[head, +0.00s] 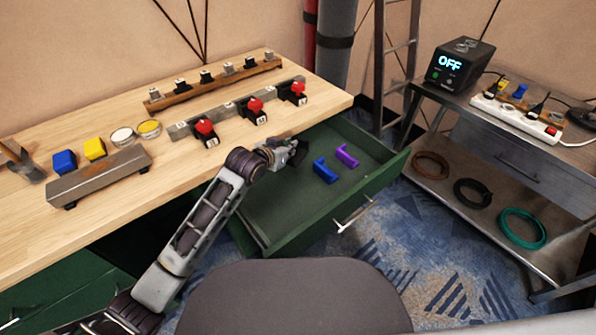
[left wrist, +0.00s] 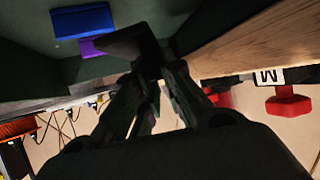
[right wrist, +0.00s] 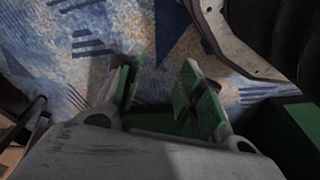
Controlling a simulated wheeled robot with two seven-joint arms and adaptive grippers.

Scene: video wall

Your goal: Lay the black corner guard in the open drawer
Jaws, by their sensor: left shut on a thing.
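The black corner guard (head: 299,155) is in the fingers of my left gripper (head: 285,149), over the back-left part of the open green drawer (head: 280,212). In the left wrist view the gripper (left wrist: 150,78) is shut on the guard (left wrist: 124,42), a dark angled piece. I cannot tell whether the guard touches the drawer floor. A blue corner guard (head: 324,171) and a purple one (head: 347,156) lie in the drawer to its right. My right gripper (right wrist: 157,72) is open and empty over blue patterned carpet in the right wrist view.
The wooden bench top (head: 190,160) borders the drawer, with red switches (head: 254,108) near its edge. A metal cart (head: 480,185) with coiled cables stands at the right. The drawer's front floor area is clear. A grey chair back (head: 290,295) fills the bottom middle.

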